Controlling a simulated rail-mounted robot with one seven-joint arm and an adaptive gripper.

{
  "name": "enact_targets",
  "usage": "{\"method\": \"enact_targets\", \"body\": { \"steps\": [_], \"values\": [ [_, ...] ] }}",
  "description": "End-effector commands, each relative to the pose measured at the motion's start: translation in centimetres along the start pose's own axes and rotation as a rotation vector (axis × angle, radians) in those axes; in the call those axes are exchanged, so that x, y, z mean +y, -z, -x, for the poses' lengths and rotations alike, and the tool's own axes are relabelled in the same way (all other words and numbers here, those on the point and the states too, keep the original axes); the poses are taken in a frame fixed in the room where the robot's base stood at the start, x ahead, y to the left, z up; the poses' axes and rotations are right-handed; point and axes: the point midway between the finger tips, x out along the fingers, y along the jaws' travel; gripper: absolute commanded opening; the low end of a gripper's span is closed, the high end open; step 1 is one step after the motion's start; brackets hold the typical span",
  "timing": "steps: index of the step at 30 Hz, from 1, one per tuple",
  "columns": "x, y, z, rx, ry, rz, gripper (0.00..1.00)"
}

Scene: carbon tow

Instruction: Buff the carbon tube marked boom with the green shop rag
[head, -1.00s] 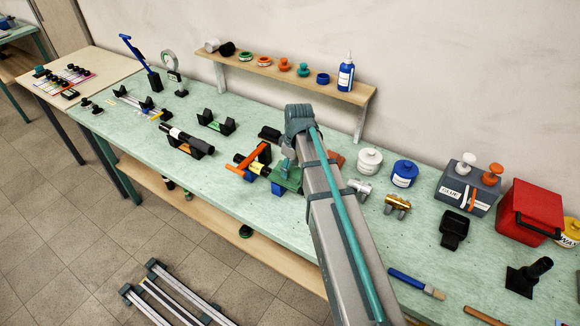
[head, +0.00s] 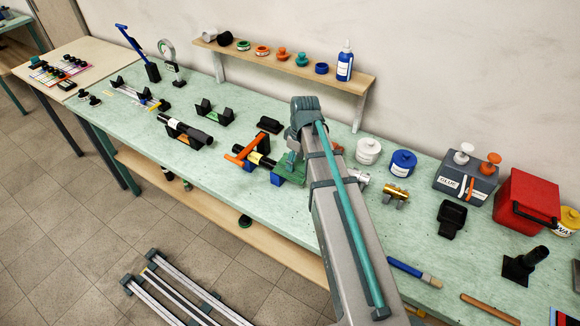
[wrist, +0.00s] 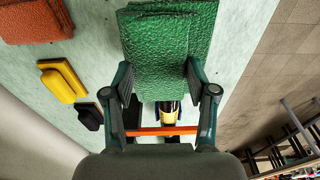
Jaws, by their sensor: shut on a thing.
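My gripper (wrist: 160,72) is shut on the green shop rag (wrist: 165,35), which hangs folded between the fingers. In the head view, the rag (head: 290,168) lies at the right end of a dark carbon tube (head: 266,163) with a yellow band. Whether it touches the tube is hard to tell. The tube rests on blue blocks (head: 279,180) under a clamp with an orange handle (head: 243,151). Another dark tube (head: 187,130) with a pale band lies in a black cradle to the left. I cannot read the marking on either tube.
White (head: 368,150) and blue (head: 402,164) jars, brass fittings (head: 396,196), a glue box (head: 465,183) and a red box (head: 525,203) stand to the right. A wooden shelf (head: 300,70) runs along the wall.

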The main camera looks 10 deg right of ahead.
Motion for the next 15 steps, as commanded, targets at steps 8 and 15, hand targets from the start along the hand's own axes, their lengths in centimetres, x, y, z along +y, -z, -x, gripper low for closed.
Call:
{"method": "enact_targets", "body": {
  "steps": [8, 15],
  "values": [
    [0.0, 0.4, 2.8, 0.004, -0.002, 0.000, 0.25],
    [0.0, 0.6, 4.6, 0.003, -0.001, 0.000, 0.25]
  ]
}}
